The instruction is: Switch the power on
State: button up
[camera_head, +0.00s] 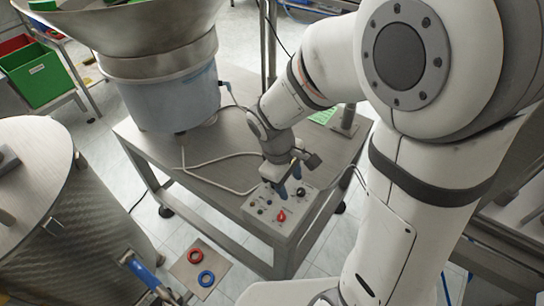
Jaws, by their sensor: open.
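The control panel (271,217) is a light grey box at the front corner of the metal table. It carries a red knob (281,216), a black knob (301,193) and several small dark buttons or switches. My gripper (290,188) points down right over the panel's back part, its blue fingers close to the panel face between the small buttons and the black knob. It is open, with nothing visible between the fingers. Whether the fingers touch the panel I cannot tell. The fingers hide part of the panel, and no power label is readable.
The metal table (215,180) also bears the blue-grey feeder base (172,97) under a large metal bowl (140,30). A pale cable (205,182) lies across it. A metal drum (50,200) stands left. A floor plate holds a red ring (195,256) and a blue ring (206,278).

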aim_at(280, 215)
jog(key=a+f+n+h+p, duration=0.2)
jog(key=a+f+n, duration=0.4)
jog(key=x, duration=0.7)
jog(key=shift+s+d+f, duration=0.1)
jog(key=shift+d+f, duration=0.1)
jog(key=shift+f, duration=0.2)
jog(key=shift+c, duration=0.4)
jog(key=shift+a, duration=0.1)
jog(key=c, duration=0.9)
